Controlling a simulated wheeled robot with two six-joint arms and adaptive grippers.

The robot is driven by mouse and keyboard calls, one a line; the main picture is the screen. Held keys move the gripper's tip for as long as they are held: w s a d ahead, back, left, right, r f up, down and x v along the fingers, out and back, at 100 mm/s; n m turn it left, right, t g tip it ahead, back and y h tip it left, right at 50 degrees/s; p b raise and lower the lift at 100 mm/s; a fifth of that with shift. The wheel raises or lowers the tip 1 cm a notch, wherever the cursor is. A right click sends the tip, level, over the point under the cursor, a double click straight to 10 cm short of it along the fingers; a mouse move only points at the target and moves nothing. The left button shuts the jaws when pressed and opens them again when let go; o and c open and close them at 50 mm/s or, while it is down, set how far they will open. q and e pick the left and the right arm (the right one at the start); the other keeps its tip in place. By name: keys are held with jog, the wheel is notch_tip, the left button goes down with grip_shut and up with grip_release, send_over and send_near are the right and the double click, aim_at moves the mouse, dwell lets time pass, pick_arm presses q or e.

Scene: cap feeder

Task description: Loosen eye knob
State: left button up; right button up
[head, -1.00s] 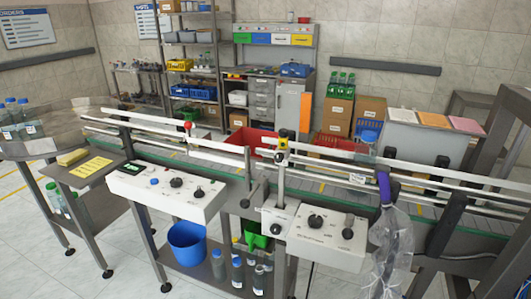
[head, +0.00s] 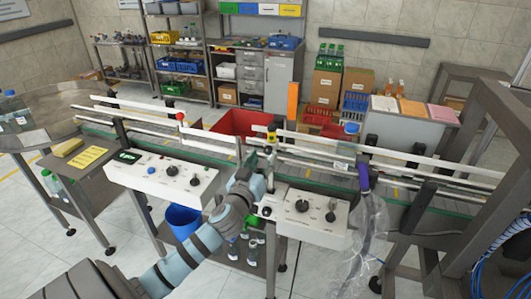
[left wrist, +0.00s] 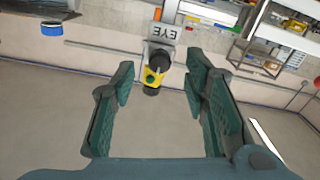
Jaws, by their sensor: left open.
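The eye sensor (head: 271,133), yellow and black, sits on a post at the conveyor's near side. In the left wrist view a grey plate lettered EYE (left wrist: 165,31), upside down, is above the yellow body (left wrist: 152,77) with its green spot. Dark round parts sit above and below that body; I cannot tell which is the eye knob. My left gripper (head: 261,158) is open, just below and in front of the sensor in the head view. In the left wrist view its green-padded fingers stand either side of the sensor, apart from it. My right gripper is not in view.
White control boxes (head: 160,182) and (head: 314,222) flank my left arm. White guide rails (head: 420,173) run along the conveyor. A purple-necked clear bag (head: 367,225) hangs at right. A blue bucket (head: 183,222) and bottles stand below.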

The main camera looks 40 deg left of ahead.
aim_at(268, 150)
pick_arm(q)
jog(key=shift+x, duration=1.25)
grip_shut()
